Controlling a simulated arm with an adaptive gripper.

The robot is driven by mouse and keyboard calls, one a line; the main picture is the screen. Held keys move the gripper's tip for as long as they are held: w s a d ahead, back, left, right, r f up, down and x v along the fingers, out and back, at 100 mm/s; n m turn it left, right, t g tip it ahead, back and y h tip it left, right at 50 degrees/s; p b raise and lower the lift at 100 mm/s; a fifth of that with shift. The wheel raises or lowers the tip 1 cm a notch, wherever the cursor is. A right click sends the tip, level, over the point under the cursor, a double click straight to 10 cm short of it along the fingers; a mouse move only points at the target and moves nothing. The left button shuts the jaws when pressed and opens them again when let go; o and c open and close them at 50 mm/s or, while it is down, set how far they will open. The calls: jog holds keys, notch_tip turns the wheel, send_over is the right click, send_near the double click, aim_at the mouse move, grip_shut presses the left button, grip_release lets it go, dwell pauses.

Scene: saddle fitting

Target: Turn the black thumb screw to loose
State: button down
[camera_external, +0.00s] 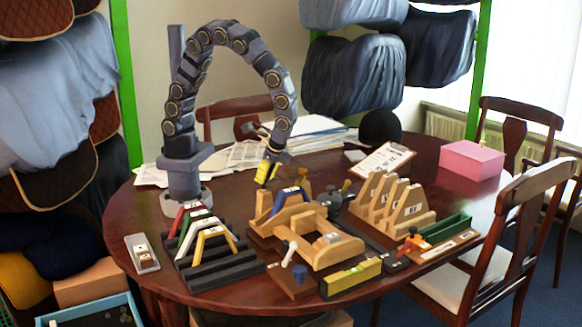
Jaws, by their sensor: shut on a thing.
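My gripper (266,178) points down at the end of the arched grey arm, with yellow and dark parts at its tip. It is at the rear left of a wooden fixture (337,247), just above its left upright. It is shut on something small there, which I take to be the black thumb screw. The fingers and the upright hide the screw, and its turn position cannot be seen. A blue arched piece (291,196) sits on the fixture, to the right of my gripper.
A black rack (222,268) with red, white and yellow arches stands left. Wooden angled stands (392,203) and a green tray (447,230) are right. A yellow level (350,279) lies in front. Papers (305,130), a clipboard (382,159) and a pink box (472,160) are behind.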

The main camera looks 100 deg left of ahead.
jog(key=n+h, duration=0.2)
jog(key=n, duration=0.3)
jog(key=shift+n, duration=0.3)
jog(key=n+h, duration=0.2)
jog(key=n, duration=0.2)
jog(key=shift+s+n, duration=0.15)
jog(key=shift+n, duration=0.25)
jog(key=c, duration=0.8)
grip_release()
jog(key=v, duration=1.2)
jog(key=shift+s+a+r, duration=0.1)
jog(key=shift+s, duration=0.1)
